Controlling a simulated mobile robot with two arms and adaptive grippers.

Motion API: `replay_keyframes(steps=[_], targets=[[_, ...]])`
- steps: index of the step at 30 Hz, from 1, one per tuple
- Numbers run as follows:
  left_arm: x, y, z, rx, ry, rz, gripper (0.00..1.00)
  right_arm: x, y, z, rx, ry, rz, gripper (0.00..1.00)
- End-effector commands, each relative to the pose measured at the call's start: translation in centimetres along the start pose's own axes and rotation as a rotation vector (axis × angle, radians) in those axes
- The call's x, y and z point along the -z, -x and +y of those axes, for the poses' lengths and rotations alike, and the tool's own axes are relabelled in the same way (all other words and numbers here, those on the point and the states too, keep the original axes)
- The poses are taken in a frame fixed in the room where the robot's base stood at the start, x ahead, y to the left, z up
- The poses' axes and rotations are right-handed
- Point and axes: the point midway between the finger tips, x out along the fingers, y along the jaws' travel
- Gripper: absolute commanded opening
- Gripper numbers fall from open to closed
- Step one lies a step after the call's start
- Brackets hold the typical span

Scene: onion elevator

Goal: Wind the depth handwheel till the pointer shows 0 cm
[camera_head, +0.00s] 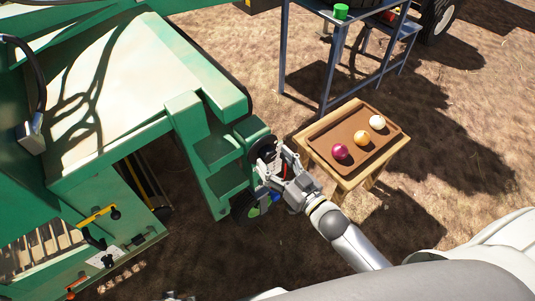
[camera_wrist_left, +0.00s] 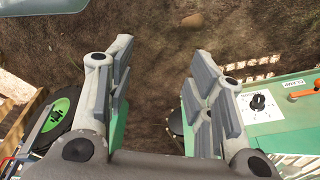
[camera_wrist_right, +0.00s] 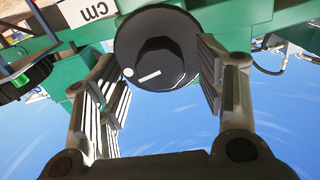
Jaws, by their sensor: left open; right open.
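The depth handwheel (camera_wrist_right: 157,50) is a black disc with a raised hub and white marks, in the right wrist view. It also shows partly hidden behind my gripper in the head view (camera_head: 262,147). My right gripper (camera_wrist_right: 160,100) is open, with its fingers on either side of the wheel's lower part; I cannot tell if they touch it. No pointer can be made out. My left gripper (camera_wrist_left: 157,95) is open and empty in its wrist view, above bare soil.
The green machine (camera_head: 130,80) fills the left. A wooden stand with a brown tray (camera_head: 318,150) holding three onions is close to my right gripper. A blue-grey metal frame (camera_head: 330,80) stands behind it. A control panel (camera_wrist_left: 262,108) lies right of my left gripper.

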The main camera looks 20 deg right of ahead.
Motion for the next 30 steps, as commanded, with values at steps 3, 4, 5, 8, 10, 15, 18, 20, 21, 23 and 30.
replay_keyframes(steps=[3,4,5,8,10,15,18,20,21,23,30], targets=[[0.5,0.5,-0.1,0.001,0.001,0.006,0.49,0.0,-1.9,0.0,0.0,0.001,0.002,0.63],[0.6,0.7,-0.1,0.001,0.001,0.006,0.49,0.0,-2.2,0.0,0.0,0.001,0.001,0.63],[0.7,0.8,-0.1,0.001,0.001,0.007,0.49,0.0,-2.5,0.0,0.0,0.001,0.001,0.63],[1.1,1.2,-0.1,0.002,0.001,0.014,0.49,0.0,-3.2,0.0,0.001,0.001,0.001,0.63],[1.2,1.3,-0.1,0.002,0.001,0.015,0.49,0.0,-3.4,0.0,0.001,0.001,0.0,0.63],[1.3,1.5,-0.1,0.002,0.001,0.016,0.49,0.0,-3.5,0.0,0.0,0.001,-0.001,0.63],[1.2,1.5,-0.1,0.002,0.002,0.015,0.49,0.0,-3.5,0.0,0.0,0.001,0.0,0.63],[1.2,1.5,-0.1,0.002,0.002,0.015,0.49,0.0,-3.5,0.0,0.0,0.001,0.0,0.55],[1.2,1.5,-0.1,0.002,0.002,0.015,0.49,0.0,-3.5,0.0,0.0,0.001,0.0,0.5],[1.1,1.4,-0.1,0.002,0.002,0.015,0.49,0.0,-3.5,0.0,0.0,0.001,0.0,0.42],[0.9,1.3,-0.1,0.002,0.002,0.011,0.49,0.0,-3.5,0.0,0.0,0.002,0.0,0.17]])
